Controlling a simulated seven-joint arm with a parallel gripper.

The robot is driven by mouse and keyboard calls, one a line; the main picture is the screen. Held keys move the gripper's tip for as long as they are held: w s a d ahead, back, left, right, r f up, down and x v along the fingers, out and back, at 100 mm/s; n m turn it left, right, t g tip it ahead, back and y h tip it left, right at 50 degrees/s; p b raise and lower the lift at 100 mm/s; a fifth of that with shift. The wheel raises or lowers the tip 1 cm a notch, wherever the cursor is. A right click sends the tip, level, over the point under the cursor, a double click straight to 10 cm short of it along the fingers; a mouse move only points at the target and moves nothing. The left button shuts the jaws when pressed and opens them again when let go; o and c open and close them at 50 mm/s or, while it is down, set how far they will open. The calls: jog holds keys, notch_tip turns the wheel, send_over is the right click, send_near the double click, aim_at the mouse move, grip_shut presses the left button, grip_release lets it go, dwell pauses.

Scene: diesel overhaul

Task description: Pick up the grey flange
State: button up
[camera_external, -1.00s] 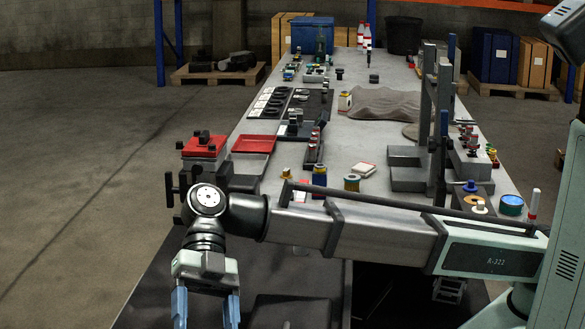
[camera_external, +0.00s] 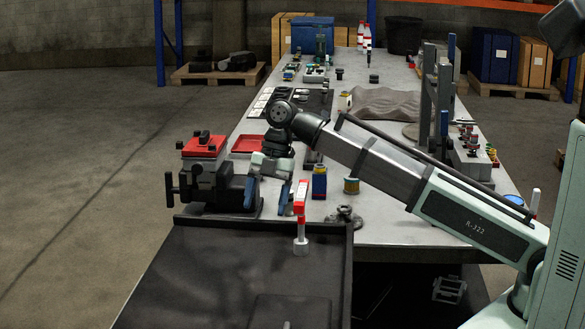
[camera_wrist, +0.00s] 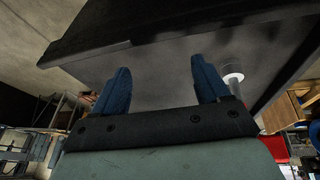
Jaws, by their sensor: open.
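A grey, lobed metal part (camera_external: 345,215), which looks like the grey flange, lies near the front edge of the bench in the external view. I cannot make it out in the wrist view. My gripper (camera_external: 269,197) is to its left, between the vise and a red-and-white upright item. Its blue fingers are spread with nothing between them, and they also show in the wrist view (camera_wrist: 162,85).
The vise (camera_external: 205,185) with red top stands at left. The red-and-white item (camera_external: 301,215) stands close to my right finger. A blue-and-yellow container (camera_external: 319,183) and a yellow-and-teal can (camera_external: 351,186) stand behind the flange. A black tray (camera_external: 230,270) lies in front.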

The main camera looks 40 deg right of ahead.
jog(key=w+d+m+t+h, duration=0.1)
jog(key=w+d+m+h, duration=0.2)
jog(key=d, duration=1.1)
jog(key=m+h, duration=0.1)
jog(key=m, duration=0.2)
send_over(344, 207)
jog(key=f, duration=0.7)
jog(key=shift+s+f, duration=0.1)
jog(key=shift+s, duration=0.2)
jog(key=shift+w+f, duration=0.15)
jog(key=shift+f, duration=1.5)
jog(key=shift+w+f, duration=0.1)
jog(key=shift+f, duration=1.55)
jog(key=shift+c, duration=0.3)
grip_shut()
